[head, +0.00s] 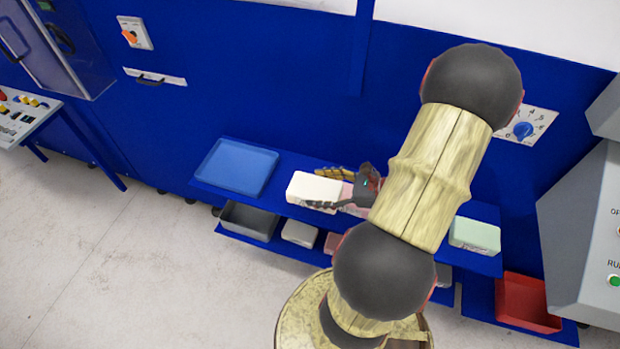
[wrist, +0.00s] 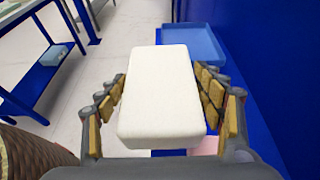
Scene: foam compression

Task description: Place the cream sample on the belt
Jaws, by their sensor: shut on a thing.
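The cream sample (head: 312,187) is a pale rounded block just above the upper blue shelf in the head view. It fills the middle of the wrist view (wrist: 160,95). My gripper (head: 330,188) is shut on it, with one finger along each long side. In the wrist view, the fingers (wrist: 160,100) press close to both sides of the block. Whether its underside touches the shelf cannot be told. I cannot make out a belt in either view.
A blue tray (head: 236,167) sits left of the sample on the upper shelf (head: 290,160). A pale green block (head: 474,235) sits on the right end. Below are a grey bin (head: 248,221), a white block (head: 299,233) and a red bin (head: 525,303). My arm hides the shelf's middle.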

